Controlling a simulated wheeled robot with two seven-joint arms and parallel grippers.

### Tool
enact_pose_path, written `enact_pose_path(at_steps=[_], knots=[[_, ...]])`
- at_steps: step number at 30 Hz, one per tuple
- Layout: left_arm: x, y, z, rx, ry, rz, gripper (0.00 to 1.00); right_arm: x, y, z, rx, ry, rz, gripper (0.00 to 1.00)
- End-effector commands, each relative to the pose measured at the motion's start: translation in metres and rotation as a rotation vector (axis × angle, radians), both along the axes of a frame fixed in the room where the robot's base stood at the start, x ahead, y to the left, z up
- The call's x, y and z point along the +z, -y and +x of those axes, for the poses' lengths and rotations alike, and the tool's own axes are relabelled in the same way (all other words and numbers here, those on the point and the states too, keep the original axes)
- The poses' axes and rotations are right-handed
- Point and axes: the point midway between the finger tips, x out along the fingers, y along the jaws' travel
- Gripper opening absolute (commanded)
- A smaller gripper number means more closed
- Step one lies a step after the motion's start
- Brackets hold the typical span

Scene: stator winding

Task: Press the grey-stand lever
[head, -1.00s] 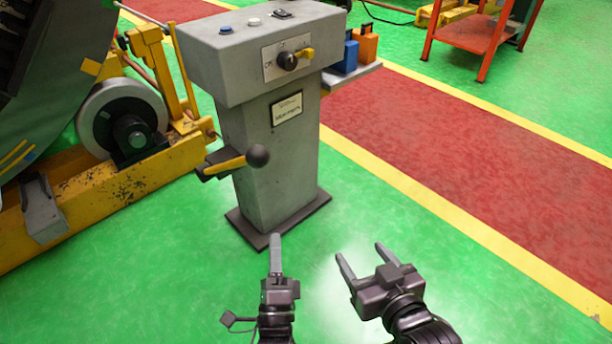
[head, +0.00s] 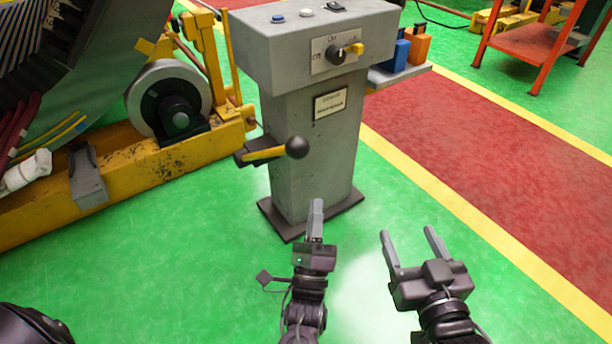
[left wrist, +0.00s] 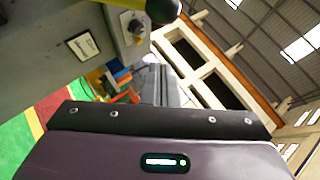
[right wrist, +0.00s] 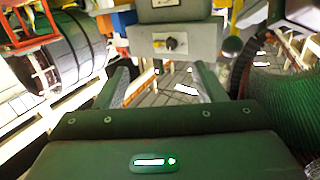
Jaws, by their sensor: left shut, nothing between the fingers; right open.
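The grey stand (head: 315,130) stands upright on a dark base plate. Its lever (head: 268,154) sticks out from the left side, a yellow arm ending in a black ball knob (head: 297,147). The knob and part of the yellow arm show at the top of the left wrist view (left wrist: 162,10). My left gripper (head: 316,203) is shut and empty, in front of the stand and below the knob in the head view, apart from it. My right gripper (head: 408,234) is open and empty, to the right of the left one. The stand also shows in the right wrist view (right wrist: 195,42).
A yellow machine frame (head: 130,170) with a grey roller (head: 165,95) stands left of the stand. Blue and orange boxes (head: 417,46) sit on a side shelf at the stand's right. Green floor in front of the stand is clear.

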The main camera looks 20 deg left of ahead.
Motion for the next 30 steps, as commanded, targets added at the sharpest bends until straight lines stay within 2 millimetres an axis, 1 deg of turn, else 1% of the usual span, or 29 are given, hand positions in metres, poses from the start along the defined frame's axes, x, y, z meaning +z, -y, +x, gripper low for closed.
enact_pose_path(at_steps=[1, 6, 9, 13, 18, 30], knots=[[0.006, -0.002, 0.01, -0.001, 0.006, -0.002, 0.0, 0.01, 0.0, 0.002, -0.003, 0.045, 0.019, 0.63], [0.023, -0.007, 0.037, 0.0, 0.003, -0.002, 0.0, 0.045, 0.002, 0.005, -0.009, 0.193, 0.08, 0.63], [0.033, -0.02, 0.041, 0.0, 0.002, 0.0, 0.0, 0.059, 0.003, 0.004, -0.011, 0.253, 0.104, 0.63], [0.041, -0.03, 0.046, 0.0, 0.002, -0.001, 0.0, 0.073, 0.004, 0.003, -0.013, 0.313, 0.128, 0.63], [0.047, -0.035, 0.048, -0.002, 0.001, -0.001, 0.0, 0.081, 0.005, 0.002, -0.014, 0.345, 0.141, 0.63], [0.047, -0.036, 0.049, -0.001, -0.001, -0.002, 0.0, 0.081, 0.005, 0.002, -0.014, 0.342, 0.14, 0.63]])
